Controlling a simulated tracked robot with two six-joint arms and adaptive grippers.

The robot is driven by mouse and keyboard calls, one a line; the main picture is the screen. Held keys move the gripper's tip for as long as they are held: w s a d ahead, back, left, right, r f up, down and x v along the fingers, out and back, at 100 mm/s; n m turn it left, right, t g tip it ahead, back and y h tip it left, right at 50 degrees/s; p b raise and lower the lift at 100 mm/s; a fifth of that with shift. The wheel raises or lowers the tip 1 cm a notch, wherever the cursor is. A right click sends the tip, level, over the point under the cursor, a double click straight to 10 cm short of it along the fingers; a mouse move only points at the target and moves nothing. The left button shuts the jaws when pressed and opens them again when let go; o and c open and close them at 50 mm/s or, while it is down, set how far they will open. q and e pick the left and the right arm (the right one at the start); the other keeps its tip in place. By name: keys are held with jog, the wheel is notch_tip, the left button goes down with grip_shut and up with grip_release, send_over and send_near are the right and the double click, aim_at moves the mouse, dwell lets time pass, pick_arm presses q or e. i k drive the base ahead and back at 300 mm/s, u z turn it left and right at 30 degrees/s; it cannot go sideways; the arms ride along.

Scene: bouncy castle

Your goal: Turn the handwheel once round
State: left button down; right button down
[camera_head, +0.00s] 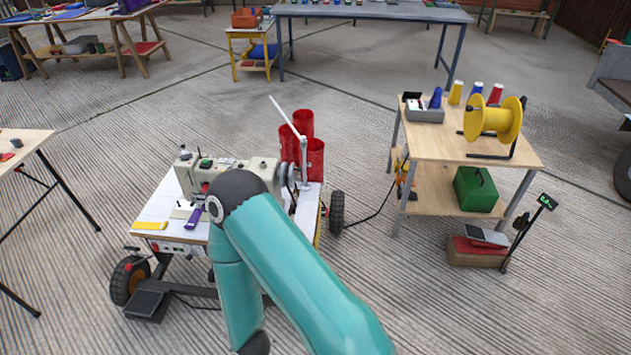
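A pale sewing machine (262,166) stands on a white-topped wheeled cart (158,207). A round handwheel (291,177) shows at the right end of the machine, partly hidden by other parts there. My teal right arm comes in from the bottom right. Its dark-capped joint covers the front middle of the machine, and a further link runs down in front of the cart. No gripper fingers show at the end of it. My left arm and its gripper are not in view.
Red cylinders (315,158) and a white upright arm (289,120) stand at the cart's right end. A purple-handled tool (196,216) and a yellow item (150,226) lie on the top. A wooden table (450,148) with a yellow spool (494,120) stands right. Open floor lies between.

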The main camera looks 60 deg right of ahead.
aim_at(281, 174)
jog(key=z, duration=0.8)
jog(key=k, duration=0.1)
jog(key=u, duration=1)
jog(key=i, duration=0.1)
jog(key=z, duration=2.2)
jog(key=i, duration=1)
jog(key=u, duration=0.2)
